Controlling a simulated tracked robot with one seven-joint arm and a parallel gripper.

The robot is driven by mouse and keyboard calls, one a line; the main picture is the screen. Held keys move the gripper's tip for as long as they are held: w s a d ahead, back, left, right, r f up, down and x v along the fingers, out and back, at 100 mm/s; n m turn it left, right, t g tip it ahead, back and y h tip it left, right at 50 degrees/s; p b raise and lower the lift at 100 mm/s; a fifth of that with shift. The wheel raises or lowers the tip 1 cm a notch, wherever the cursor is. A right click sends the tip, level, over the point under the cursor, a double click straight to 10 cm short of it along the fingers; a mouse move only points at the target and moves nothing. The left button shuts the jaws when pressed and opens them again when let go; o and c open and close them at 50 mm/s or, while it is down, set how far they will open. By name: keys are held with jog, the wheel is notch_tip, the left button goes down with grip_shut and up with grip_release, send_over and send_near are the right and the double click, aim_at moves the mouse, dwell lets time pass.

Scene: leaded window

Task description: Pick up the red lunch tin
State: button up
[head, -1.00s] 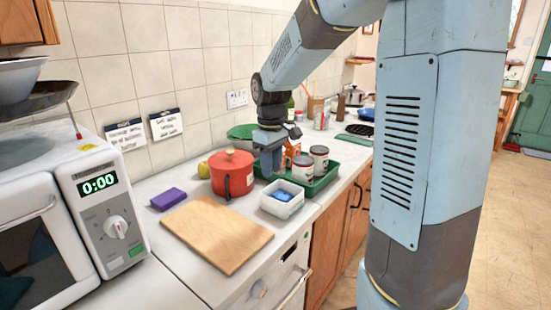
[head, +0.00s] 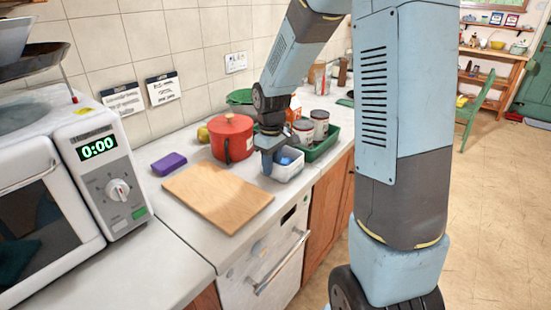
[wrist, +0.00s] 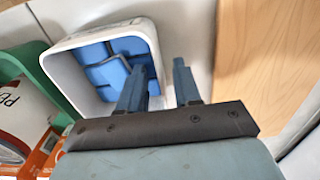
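A red lidded round container (head: 231,140) with a knob on top stands on the counter in the head view. It looks like a pot, and I cannot tell whether it is the lunch tin. No other red tin shows clearly. My gripper (head: 266,172) is to its right, at the left side of a white tub (head: 288,173). The tub (wrist: 57,70) holds several blue pieces (wrist: 118,68).
A wooden board (head: 218,197) and a purple block (head: 169,164) lie left of the gripper. A green tray (head: 326,146) with tins (head: 319,126) and an orange carton stands behind the tub. A yellow fruit (head: 203,134) is by the red container. A microwave (head: 110,180) stands left.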

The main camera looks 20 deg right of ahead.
jog(key=shift+c, duration=0.4)
grip_shut()
